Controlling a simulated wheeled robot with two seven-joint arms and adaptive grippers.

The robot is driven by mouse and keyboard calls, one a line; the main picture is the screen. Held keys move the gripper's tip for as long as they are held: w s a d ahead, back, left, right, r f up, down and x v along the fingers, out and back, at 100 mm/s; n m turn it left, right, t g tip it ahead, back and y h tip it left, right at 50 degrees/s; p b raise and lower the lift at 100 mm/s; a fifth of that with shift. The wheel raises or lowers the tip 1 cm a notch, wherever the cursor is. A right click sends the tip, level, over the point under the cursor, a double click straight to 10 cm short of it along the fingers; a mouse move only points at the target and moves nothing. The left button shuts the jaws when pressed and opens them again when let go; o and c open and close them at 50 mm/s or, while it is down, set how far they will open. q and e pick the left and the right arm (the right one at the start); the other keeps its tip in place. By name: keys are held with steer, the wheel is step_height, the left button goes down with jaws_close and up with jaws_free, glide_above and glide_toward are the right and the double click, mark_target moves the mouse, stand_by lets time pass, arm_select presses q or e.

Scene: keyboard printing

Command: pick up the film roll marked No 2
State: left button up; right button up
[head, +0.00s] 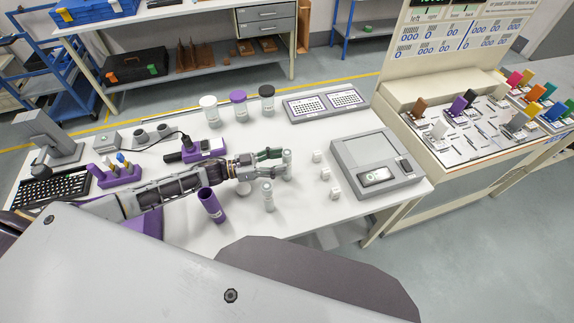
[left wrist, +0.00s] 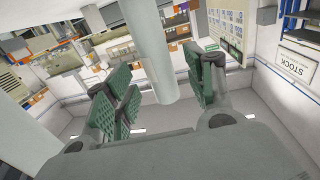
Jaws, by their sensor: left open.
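My left gripper (head: 272,160) reaches over the white table from the left. It is open, with its fingers around a pale upright roll (head: 288,162). In the left wrist view, a light grey cylinder (left wrist: 151,50) stands between the green finger pads (left wrist: 165,100), with a gap showing on its right side. A second pale roll (head: 267,196) stands nearer me, just below the gripper. Small white blocks (head: 325,174) with tiny labels stand in a row to the right. No number is readable, so I cannot tell which one is No 2. My right gripper is not in view.
A grey device (head: 348,150) stands right of the blocks. Jars (head: 238,104) and a key tray (head: 326,103) are at the back.

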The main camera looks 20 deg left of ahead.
mark_target(287, 160)
arm_select(q)
steer(key=shift+x, duration=1.6)
steer(key=c, duration=1.1)
